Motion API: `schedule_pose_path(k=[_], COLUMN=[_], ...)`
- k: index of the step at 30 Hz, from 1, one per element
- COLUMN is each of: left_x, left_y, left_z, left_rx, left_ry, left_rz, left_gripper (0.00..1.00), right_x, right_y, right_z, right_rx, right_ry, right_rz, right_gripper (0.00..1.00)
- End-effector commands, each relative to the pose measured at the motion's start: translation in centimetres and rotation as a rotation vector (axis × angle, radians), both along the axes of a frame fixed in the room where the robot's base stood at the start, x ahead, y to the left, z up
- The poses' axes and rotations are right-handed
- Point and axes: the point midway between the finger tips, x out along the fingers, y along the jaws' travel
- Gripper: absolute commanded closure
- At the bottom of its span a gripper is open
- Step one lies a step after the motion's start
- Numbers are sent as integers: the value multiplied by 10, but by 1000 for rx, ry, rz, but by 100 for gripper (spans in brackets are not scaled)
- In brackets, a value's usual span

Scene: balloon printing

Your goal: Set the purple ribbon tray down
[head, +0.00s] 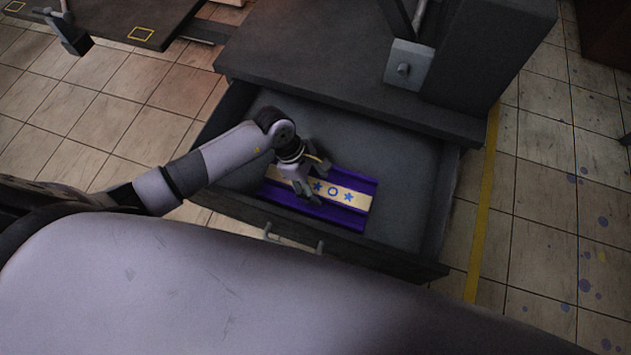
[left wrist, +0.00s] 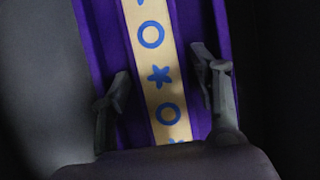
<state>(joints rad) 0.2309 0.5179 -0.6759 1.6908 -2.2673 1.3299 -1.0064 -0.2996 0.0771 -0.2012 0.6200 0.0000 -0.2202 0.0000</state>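The purple ribbon tray (head: 350,218), with a cream band of blue stars and rings down its middle, lies in the open drawer, toward its front. My left gripper (head: 316,186) is over the tray's left part with its fingers spread. In the left wrist view the tray (left wrist: 210,30) runs up the picture. The left gripper's fingers (left wrist: 160,75) stand apart on either side of the cream band, over the purple parts. Whether the fingertips touch the tray is unclear. My right gripper is not in view.
The drawer front (head: 390,260) with its handle (head: 293,238) and the side walls surround the tray. Bare drawer floor (head: 405,205) shows right of it. The dark cabinet top (head: 300,60) overhangs the drawer's back. A yellow floor line (head: 484,205) runs at the right.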

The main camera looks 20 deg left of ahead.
Motion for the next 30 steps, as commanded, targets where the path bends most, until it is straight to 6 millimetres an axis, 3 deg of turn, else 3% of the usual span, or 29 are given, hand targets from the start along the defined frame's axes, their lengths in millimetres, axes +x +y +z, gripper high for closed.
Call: schedule_pose_path(k=[3,16,30], left_x=[0,1,2], left_y=[0,3,39], left_z=[0,8,94], left_rx=[0,1,2], left_ry=[1,-2,-2], left_rz=[0,1,0], left_gripper=[34,34,34], right_x=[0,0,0], right_y=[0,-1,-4], right_z=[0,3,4], right_rx=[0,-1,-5], right_ry=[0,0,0], right_rz=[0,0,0], right_gripper=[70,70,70])
